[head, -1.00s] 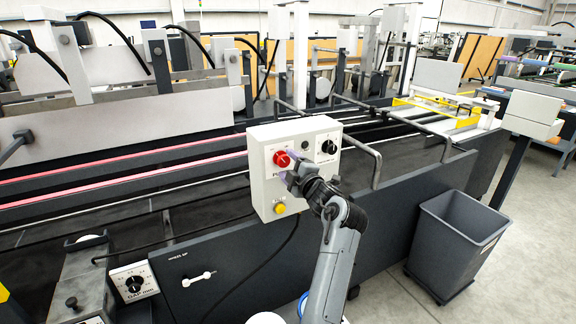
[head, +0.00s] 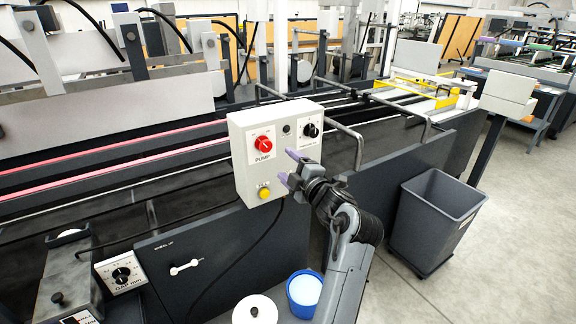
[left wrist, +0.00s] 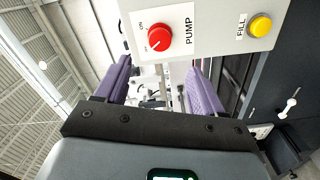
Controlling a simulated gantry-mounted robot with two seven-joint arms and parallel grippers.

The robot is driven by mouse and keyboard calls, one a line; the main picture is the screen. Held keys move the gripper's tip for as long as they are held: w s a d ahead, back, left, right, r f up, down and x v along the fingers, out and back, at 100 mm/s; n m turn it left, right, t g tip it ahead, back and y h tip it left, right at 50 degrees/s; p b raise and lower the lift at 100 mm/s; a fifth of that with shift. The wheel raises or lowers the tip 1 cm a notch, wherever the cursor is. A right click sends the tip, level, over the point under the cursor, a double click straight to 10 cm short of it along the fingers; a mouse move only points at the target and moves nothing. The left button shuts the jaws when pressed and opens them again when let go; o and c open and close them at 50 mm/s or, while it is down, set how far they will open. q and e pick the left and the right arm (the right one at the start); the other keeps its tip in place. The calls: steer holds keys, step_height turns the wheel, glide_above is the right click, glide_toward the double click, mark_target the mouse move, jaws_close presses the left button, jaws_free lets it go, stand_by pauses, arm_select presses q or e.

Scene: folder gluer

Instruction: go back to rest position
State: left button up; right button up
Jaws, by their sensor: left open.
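My left gripper (head: 288,167) is open and empty, with purple finger pads, just in front of the lower right part of the white control box (head: 243,182). It appears apart from the box. The box carries a red PUMP knob (head: 263,144), a black knob (head: 310,130) and a yellow FILL button (head: 264,193). In the left wrist view, the red knob (left wrist: 159,38) and the yellow button (left wrist: 260,26) lie beyond the open fingers (left wrist: 160,85), with nothing between them. My right gripper is not in view.
A grey bin (head: 436,215) stands on the floor to the right. Metal rails (head: 357,150) stick up beside the box.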

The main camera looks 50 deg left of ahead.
arm_select(q)
steer(key=s+d+f+m+t+h, duration=0.1)
steer(key=d+f+m+t+h, duration=1.3)
steer(key=f+m, duration=0.65)
steer(key=s+d+f+m+g+h, duration=0.1)
steer(key=s+d+f+m+g, duration=0.4)
steer(key=s, duration=0.4)
steer(key=s+d+f+m+g+h+p, duration=0.1)
steer(key=s+d+f+m+g+h, duration=0.2)
steer(key=s+d, duration=0.45)
steer(key=s+d+f+m+g, duration=0.4)
steer(key=s+f+m, duration=0.1)
steer(key=s, duration=0.6)
step_height(320, 180, up, 38)
steer(key=w+p, duration=0.1)
steer(key=p, duration=3.7)
steer(key=shift+w+r, duration=0.2)
steer(key=shift+w, duration=0.05)
